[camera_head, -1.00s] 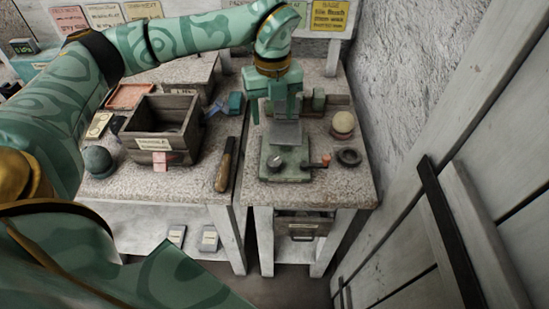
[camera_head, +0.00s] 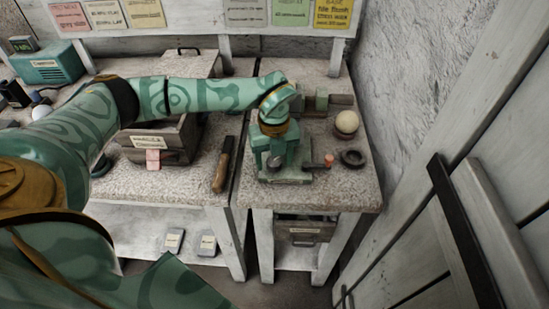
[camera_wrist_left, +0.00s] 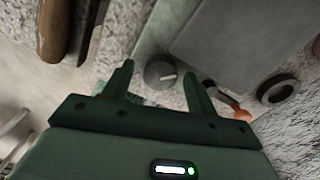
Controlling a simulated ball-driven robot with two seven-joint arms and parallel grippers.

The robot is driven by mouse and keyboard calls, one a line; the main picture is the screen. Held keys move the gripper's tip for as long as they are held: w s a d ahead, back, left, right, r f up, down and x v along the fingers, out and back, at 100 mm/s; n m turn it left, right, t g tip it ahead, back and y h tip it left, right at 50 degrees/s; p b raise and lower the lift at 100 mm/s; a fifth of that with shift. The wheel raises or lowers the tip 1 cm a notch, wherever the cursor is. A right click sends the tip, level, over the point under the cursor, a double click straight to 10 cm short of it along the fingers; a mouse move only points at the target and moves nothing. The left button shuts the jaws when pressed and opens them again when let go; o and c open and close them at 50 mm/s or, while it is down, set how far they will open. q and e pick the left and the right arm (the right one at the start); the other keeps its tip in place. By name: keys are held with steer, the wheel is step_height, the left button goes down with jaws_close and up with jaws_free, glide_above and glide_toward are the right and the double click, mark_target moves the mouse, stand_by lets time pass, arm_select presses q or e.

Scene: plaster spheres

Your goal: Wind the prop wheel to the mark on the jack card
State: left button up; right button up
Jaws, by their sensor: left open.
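The jack has a green base (camera_head: 302,179) and a grey plate, seen large in the left wrist view (camera_wrist_left: 222,38). A round dark knob with a pale line (camera_wrist_left: 160,74), perhaps the prop wheel, sits on the base. A crank arm with an orange-red knob (camera_head: 329,160) sticks out to the right. My left gripper (camera_head: 283,160) points down over the jack and hides much of it. In the left wrist view its open fingers (camera_wrist_left: 158,70) lie either side of the knob; contact cannot be told. I cannot make out a jack card or mark. My right gripper is not in view.
A black ring (camera_head: 353,158) and a cream ball (camera_head: 347,122) stand right of the jack. A wooden-handled tool (camera_head: 222,165) and a wooden crate (camera_head: 183,146) lie to the left. A rough wall (camera_head: 405,80) closes off the right side.

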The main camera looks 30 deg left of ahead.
arm_select(q)
steer(key=c, duration=1)
steer(key=shift+r, duration=0.1)
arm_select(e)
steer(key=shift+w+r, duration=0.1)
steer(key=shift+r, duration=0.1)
arm_select(q)
steer(key=m+p, duration=0.3)
steer(key=shift+r, duration=0.2)
steer(key=m+p, duration=0.3)
steer(key=m, duration=0.1)
steer(key=m+p, duration=0.2)
steer(key=m, duration=0.2)
steer(key=shift+a+f+m+p, duration=0.1)
steer(key=shift+m+p, duration=0.2)
steer(key=shift+f+m+p, duration=0.1)
steer(key=shift+m+p, duration=0.7)
steer(key=shift+m, duration=1.1)
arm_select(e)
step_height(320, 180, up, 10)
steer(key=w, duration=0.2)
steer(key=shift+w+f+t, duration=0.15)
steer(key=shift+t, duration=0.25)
